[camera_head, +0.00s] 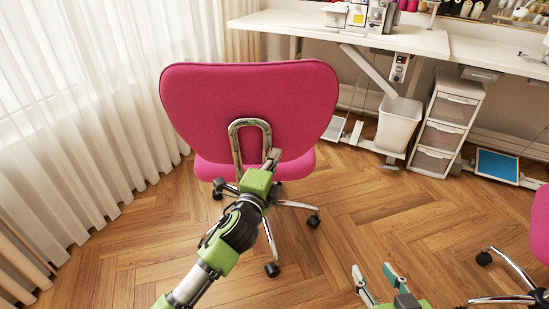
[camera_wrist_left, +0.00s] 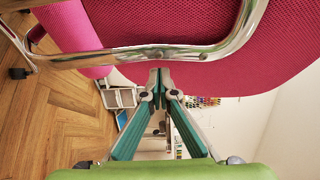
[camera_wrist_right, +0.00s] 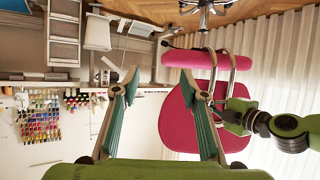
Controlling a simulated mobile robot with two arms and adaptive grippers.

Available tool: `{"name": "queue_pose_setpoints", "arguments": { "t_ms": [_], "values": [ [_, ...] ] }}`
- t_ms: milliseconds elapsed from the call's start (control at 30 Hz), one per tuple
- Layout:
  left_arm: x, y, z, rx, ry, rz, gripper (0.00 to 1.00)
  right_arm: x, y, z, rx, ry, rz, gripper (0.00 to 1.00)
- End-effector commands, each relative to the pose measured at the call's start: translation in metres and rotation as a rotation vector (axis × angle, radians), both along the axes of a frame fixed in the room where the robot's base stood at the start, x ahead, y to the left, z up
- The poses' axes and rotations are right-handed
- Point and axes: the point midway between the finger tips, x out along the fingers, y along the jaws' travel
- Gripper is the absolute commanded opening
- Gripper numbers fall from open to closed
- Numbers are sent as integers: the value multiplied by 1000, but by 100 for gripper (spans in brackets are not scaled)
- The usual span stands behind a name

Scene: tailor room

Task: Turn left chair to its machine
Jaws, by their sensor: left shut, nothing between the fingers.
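The left chair (camera_head: 250,90) has a pink backrest and seat, a chrome tube loop (camera_head: 250,128) on its back, and a wheeled chrome base. Its backrest has its rear side towards me, with the seat beyond it. My left gripper (camera_head: 273,158) is shut and empty, low at the backrest beside the chrome loop. In the left wrist view the shut fingertips (camera_wrist_left: 160,72) are close to the pink backrest; I cannot tell if they touch. The sewing machine (camera_head: 368,14) stands on the white table (camera_head: 300,22) behind the chair. My right gripper (camera_head: 374,272) is open and empty over the floor.
White curtains (camera_head: 75,100) hang at the left. A white bin (camera_head: 398,122), a drawer unit (camera_head: 445,128) and a blue-topped item (camera_head: 497,165) stand under the table. Another pink chair (camera_head: 540,225) is at the right edge. The wooden floor between the chairs is clear.

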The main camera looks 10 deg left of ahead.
Motion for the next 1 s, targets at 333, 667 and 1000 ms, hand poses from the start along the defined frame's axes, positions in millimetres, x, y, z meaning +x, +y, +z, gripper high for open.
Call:
{"name": "queue_pose_setpoints", "arguments": {
  "t_ms": [333, 667, 1000],
  "values": [
    [0, 1, 0, 0, 0, 0, 0, 0, 0, 0, 1, -1, 1, 40],
    [-4, 10, 1, 4, 1, -26, 0, -21, -10, -25, -35, 149, -11, 40],
    [-12, 38, 2, 7, 2, -111, 0, -102, -38, -79, -123, 556, -41, 40]
  ]
}}
